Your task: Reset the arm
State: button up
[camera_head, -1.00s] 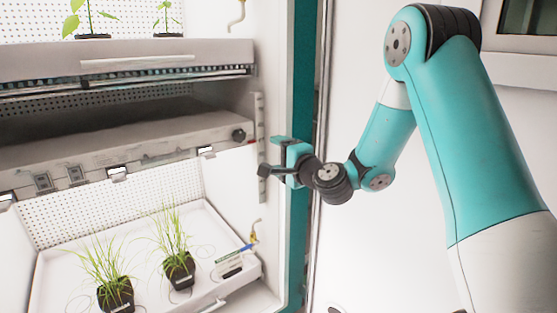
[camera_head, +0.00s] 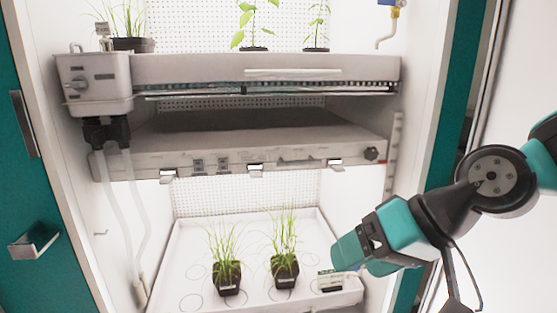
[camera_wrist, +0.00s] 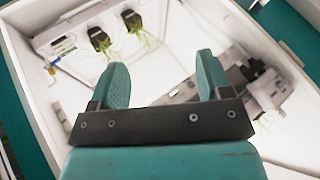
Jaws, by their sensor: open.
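My arm comes in from the right in the head view. My gripper (camera_head: 348,254) is at the chamber's right side, pointing left, in front of the lower tray's right part. In the wrist view its two teal fingers (camera_wrist: 161,80) are apart with nothing between them. The fingertips are not clearly separable in the head view, where the gripper overlaps the area near a small labelled item (camera_head: 331,281) on the tray.
Two grassy potted plants (camera_head: 228,279) (camera_head: 285,270) stand on the lower white tray (camera_head: 190,250). A shelf (camera_head: 250,152) and an upper shelf with plants (camera_head: 254,36) are above. The chamber's right door frame (camera_head: 428,150) is close to my arm. An open door (camera_head: 30,200) is at left.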

jog(key=s+d+n+g+h, duration=0.3)
jog(key=s+n, duration=0.1)
jog(key=s, duration=0.6)
notch_tip(320, 180, up, 16)
jog(key=p, duration=1.6)
jog(key=shift+s+d+h, duration=0.15)
jog(key=shift+s+h, duration=0.15)
jog(key=shift+s, duration=0.05)
